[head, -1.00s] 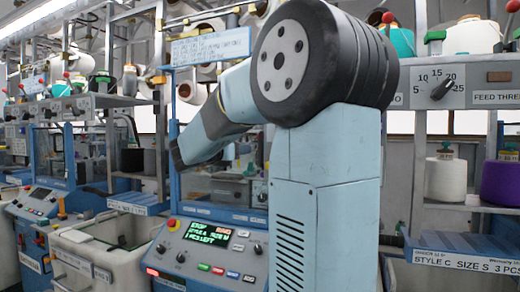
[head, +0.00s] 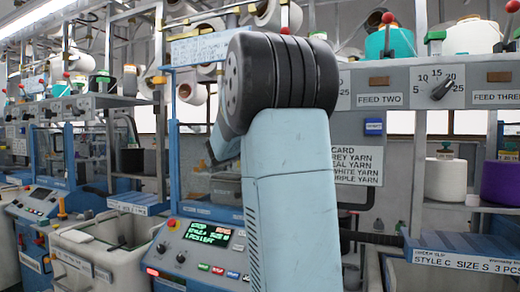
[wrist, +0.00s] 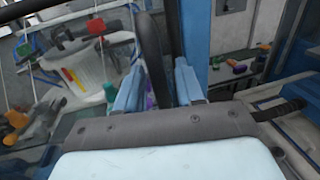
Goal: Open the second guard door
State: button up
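The second machine's guard door appears in the head view as a clear panel with a blue frame (head: 173,150), partly hidden behind my arm. In the wrist view my gripper (wrist: 158,92) shows two pale blue fingers standing apart. A dark upright bar (wrist: 153,55), perhaps the door handle, runs between or just beyond the fingers. I cannot tell whether they touch it. A blue post (wrist: 192,35) stands just right of the bar.
A control panel (head: 207,235) with a lit green display stands below the door. A pale bin (head: 105,248) is to its left. A style label ledge (head: 465,261) is at right. The wrist view shows a pale container (wrist: 90,70) and coloured items at left.

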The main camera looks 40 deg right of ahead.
grip_shut()
dwell(0.3)
jog(key=shift+a, duration=0.15)
jog(key=shift+s, duration=0.1)
